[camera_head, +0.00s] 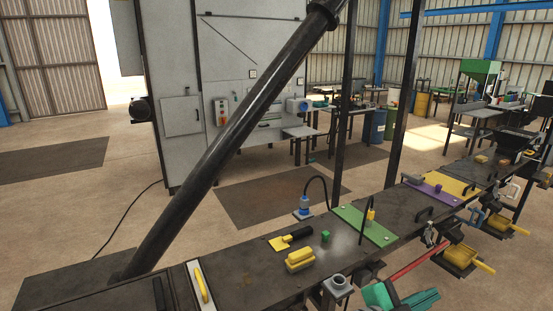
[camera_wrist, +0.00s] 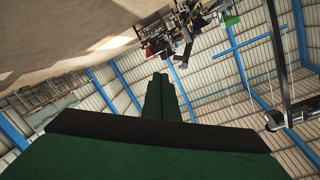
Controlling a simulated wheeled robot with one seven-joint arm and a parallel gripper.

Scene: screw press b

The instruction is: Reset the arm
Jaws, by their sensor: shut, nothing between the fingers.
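My gripper (camera_wrist: 160,80) shows in the wrist view as two dark green fingers side by side, closed together with nothing between them. Its wide green and black body fills the bottom of that view. The wrist view is steeply tilted, with the hall's wall and roof behind the fingers.
A thick dark diagonal post (camera_head: 225,150) crosses the head view. Yellow-handled tools (camera_head: 461,258) hang at the bench's front. A grey machine cabinet (camera_head: 182,115) stands behind.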

